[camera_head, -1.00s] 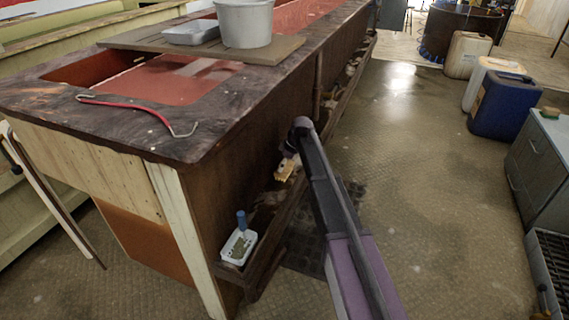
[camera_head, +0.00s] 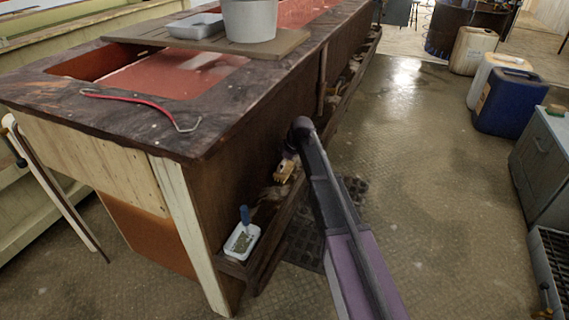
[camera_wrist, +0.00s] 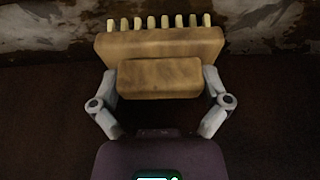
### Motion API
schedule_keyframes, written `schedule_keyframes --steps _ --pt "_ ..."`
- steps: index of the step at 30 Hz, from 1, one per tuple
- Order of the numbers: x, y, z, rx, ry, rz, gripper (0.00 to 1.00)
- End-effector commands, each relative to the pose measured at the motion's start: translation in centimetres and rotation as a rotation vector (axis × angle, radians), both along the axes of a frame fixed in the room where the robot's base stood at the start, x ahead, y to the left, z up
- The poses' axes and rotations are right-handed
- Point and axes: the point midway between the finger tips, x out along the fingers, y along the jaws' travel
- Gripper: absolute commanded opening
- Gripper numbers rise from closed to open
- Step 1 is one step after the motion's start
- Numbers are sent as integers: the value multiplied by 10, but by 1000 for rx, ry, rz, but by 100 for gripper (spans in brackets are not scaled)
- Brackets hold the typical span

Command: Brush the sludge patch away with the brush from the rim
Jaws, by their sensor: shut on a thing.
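My gripper (camera_wrist: 160,92) is shut on the wooden brush (camera_wrist: 160,48). In the wrist view its fingers clasp both sides of the brush's block, and a row of pale bristle tufts points away from my gripper. In the head view the brush (camera_head: 284,171) shows as a small yellow-tan shape beside the long bench's side, just above the low ledge; my arm hides part of the gripper there. A mottled brown and whitish surface (camera_wrist: 270,28) lies beyond the bristles. I cannot tell the sludge patch apart from the stains, nor whether the bristles touch the surface.
A white tub (camera_head: 241,241) with a blue-handled tool stands at the ledge's near end. Jerrycans (camera_head: 508,102) stand right.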

Motion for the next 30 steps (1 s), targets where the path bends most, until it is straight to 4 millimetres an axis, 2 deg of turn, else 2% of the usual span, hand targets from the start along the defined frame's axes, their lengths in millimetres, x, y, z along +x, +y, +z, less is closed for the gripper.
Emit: schedule_keyframes --steps 11,30 --pt "-2 1 0 1 -1 0 41" --pt "-34 13 -3 -1 0 0 41"
